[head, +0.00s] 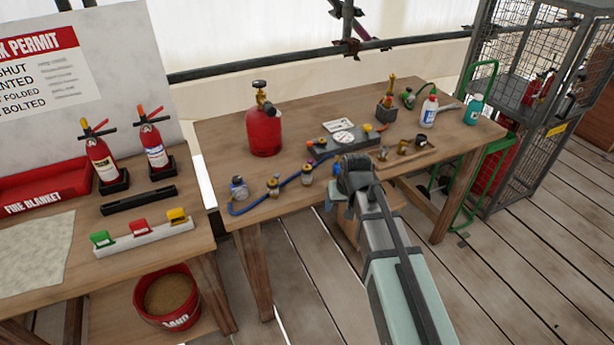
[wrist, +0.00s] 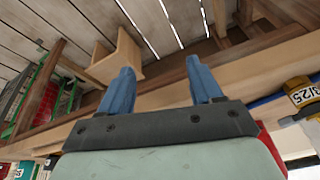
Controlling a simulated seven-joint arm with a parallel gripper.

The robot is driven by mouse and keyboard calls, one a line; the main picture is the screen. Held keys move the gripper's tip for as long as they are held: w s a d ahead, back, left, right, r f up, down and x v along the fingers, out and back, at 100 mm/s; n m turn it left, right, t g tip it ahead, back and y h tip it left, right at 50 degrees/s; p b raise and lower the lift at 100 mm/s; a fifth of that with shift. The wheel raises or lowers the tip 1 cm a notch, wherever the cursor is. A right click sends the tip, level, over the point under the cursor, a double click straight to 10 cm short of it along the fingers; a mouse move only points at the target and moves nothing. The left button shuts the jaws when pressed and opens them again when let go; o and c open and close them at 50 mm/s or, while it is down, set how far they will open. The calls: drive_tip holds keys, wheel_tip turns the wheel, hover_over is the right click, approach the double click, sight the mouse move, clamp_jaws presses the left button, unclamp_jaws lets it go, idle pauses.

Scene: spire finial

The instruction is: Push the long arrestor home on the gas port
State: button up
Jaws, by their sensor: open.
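My gripper (wrist: 160,68) is open in the wrist view, with two blue fingers spread apart and nothing between them. In the head view it is at the table's front edge, mostly hidden behind my wrist. A grey block with a white dial (head: 343,138) lies mid-table behind it, with small brass and coloured fittings at its ends. Several brass fittings (head: 403,148) sit on a wooden strip to the right. I cannot tell which piece is the long arrestor or which opening is the gas port.
A red gas cylinder (head: 264,132) stands at the back left of the table. A blue hose (head: 250,205) with fittings runs along the front left. White (head: 429,110) and green (head: 474,110) bottles stand at the right. The wooden table edge (wrist: 150,100) is close to my fingers.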

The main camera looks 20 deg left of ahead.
sight(309, 173)
drive_tip(key=w+a+r+n+y, duration=0.1)
drive_tip(key=a+r+n, duration=0.2)
drive_tip(key=r, duration=0.4)
drive_tip(key=w+a+r+n, duration=0.2)
drive_tip(key=a+r+n, duration=0.2)
drive_tip(key=r, duration=0.4)
drive_tip(key=shift+w+a+r+g+y, duration=0.2)
drive_tip(key=shift+a+g+y, duration=0.2)
drive_tip(key=shift+f, duration=0.1)
drive_tip(key=x, duration=0.8)
drive_tip(key=shift+a+f, duration=0.1)
drive_tip(key=shift+f, duration=0.1)
drive_tip(key=shift+f, duration=0.1)
drive_tip(key=shift+x, duration=2.5)
drive_tip(key=shift+a, duration=0.1)
